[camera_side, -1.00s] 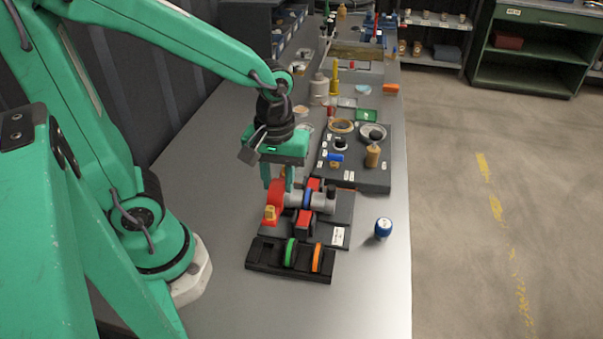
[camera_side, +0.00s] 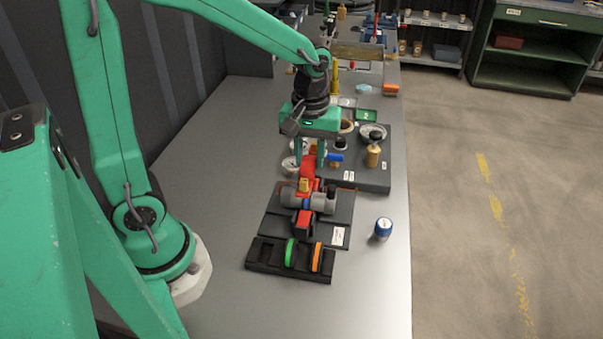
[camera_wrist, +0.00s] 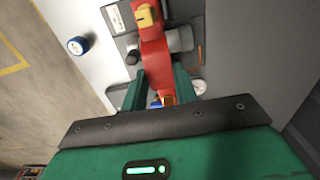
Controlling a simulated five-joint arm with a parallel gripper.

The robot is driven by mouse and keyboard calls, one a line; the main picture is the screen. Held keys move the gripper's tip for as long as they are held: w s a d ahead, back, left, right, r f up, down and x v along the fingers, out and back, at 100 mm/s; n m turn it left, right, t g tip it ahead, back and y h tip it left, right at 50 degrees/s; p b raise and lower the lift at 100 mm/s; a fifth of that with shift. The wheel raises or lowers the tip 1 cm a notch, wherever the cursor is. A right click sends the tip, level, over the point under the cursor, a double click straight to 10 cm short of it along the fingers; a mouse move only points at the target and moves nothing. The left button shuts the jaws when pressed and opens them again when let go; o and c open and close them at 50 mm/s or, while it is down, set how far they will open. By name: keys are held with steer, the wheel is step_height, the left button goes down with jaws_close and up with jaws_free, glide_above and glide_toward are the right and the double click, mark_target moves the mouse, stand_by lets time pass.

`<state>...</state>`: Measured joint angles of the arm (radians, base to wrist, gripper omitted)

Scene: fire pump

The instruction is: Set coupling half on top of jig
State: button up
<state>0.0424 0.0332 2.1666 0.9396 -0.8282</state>
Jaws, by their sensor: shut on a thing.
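My gripper (camera_side: 308,152) is shut on a red part with a yellow knob, which I take to be the coupling half (camera_side: 307,168). In the wrist view the coupling half (camera_wrist: 154,62) stands between the two green fingers. The dark jig plate (camera_side: 281,231), with a white label, lies below and in front of my gripper. It carries a grey cylinder (camera_side: 323,203) with a blue band and red blocks (camera_side: 303,223). The held part overlaps the far left of the cylinder in the picture; I cannot tell whether they touch.
A blue-and-white knob (camera_side: 383,228) stands to the right. A dark tray (camera_side: 375,178) with small parts lies behind. The table's left side is clear.

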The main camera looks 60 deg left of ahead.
mark_target(309, 173)
steer(key=shift+f, duration=0.1)
steer(key=shift+f, duration=2.9)
steer(key=shift+f, duration=1.05)
stand_by(1.0)
steer(key=o, duration=0.7)
steer(key=shift+o, duration=0.2)
steer(key=shift+r, duration=0.45)
steer(key=shift+r, duration=0.35)
steer(key=shift+r, duration=0.35)
steer(key=shift+r, duration=0.35)
